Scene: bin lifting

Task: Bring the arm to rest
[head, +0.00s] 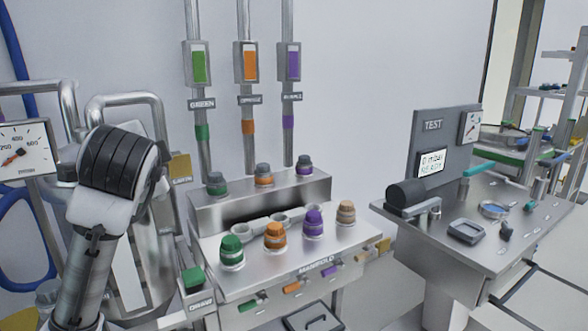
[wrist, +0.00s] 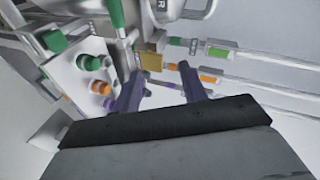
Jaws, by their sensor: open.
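My gripper (wrist: 161,69) shows in the wrist view with its two dark fingers spread apart. Nothing is seen held between them. Pipes and a small yellow tag (wrist: 150,61) show behind the fingers. In the head view my arm (head: 112,190) stands raised at the left, in front of the metal pipes and vessel. My fingers cannot be made out there. The manifold (head: 222,285) stands to the right of my arm, with green, orange, purple and tan capped fittings on it. It also shows tilted at the left of the wrist view (wrist: 66,72).
A pressure gauge (head: 24,148) is at the far left, close to my arm. Pipes with green, orange and purple windows run up the wall. A test bench (head: 520,240) with a display panel (head: 447,140) stands at the right. Shelves are behind it.

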